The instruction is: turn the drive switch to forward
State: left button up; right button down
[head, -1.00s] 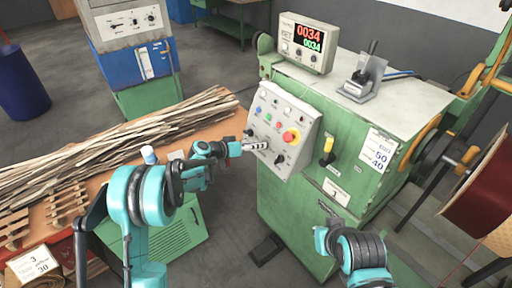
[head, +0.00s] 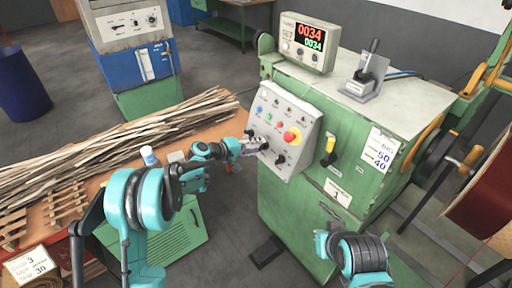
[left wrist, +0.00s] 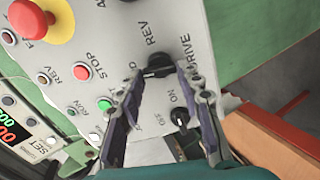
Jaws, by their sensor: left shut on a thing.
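The grey control panel (head: 300,117) sits on the front of the green machine. The drive switch is a black knob (left wrist: 160,64) in the left wrist view, beside the labels DRIVE and REV; the forward label is mostly hidden by a finger. My left gripper (head: 262,146) reaches the panel's lower left from the left. In the left wrist view its two fingers (left wrist: 163,78) lie either side of the drive switch, shut on it. Which way the switch points is hard to tell. My right arm shows at lower right, but its gripper is not visible.
A black on/off switch (left wrist: 180,117) sits close to the fingers. A red emergency button on a yellow base (head: 291,136) and another black knob (head: 280,160) are near. A display (head: 306,42) reading 0034 stands on the machine. Wooden strips (head: 110,145) lie on the left table.

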pick_arm(q)
jog(key=shift+n, duration=0.7)
jog(key=o, duration=1.2)
jog(key=shift+c, duration=0.2)
jog(key=v, duration=1.2)
jog(key=shift+r, duration=0.1)
